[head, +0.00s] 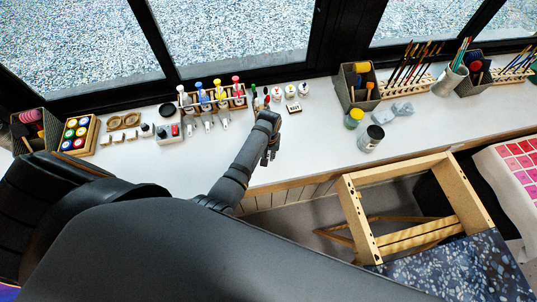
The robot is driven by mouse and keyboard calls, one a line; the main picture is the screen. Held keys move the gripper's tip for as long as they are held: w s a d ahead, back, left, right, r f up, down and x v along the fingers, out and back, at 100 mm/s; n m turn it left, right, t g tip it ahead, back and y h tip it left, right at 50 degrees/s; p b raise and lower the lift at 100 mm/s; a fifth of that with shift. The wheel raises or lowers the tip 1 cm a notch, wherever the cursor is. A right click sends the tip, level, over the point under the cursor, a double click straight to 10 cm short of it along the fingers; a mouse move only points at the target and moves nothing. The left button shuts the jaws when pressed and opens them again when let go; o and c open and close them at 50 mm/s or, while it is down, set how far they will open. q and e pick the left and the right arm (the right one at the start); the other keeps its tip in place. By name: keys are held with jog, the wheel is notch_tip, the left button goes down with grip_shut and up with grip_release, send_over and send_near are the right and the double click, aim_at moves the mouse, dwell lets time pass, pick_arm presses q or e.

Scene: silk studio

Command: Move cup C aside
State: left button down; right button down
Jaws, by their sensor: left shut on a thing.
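My left gripper (268,158) is over the front part of the white worktop (330,150), its arm reaching in from the lower left. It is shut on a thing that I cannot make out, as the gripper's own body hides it. Several small white cups with coloured contents stand in a row just beyond it, among them one with yellow (290,90) and one with red (276,93). A small lettered block (294,107) lies in front of them. I cannot read any letter that tells which is cup C. My right gripper is not in view.
A wooden rack of coloured bottles (212,98) stands left of the gripper. A grey bin (350,90), a yellow-lidded jar (354,118) and a metal can (371,138) stand to the right. The worktop between gripper and can is clear. A wooden frame (353,215) stands in front.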

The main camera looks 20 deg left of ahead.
pick_arm(q)
jog(key=shift+w+a+f, duration=0.1)
jog(key=shift+f, duration=0.4)
jog(key=shift+f+b, duration=0.2)
jog(key=shift+b, duration=0.15)
jog(key=c, duration=1.3)
grip_release()
jog(key=shift+r, duration=0.1)
notch_tip(320, 180, up, 12)
jog(key=shift+f, duration=0.1)
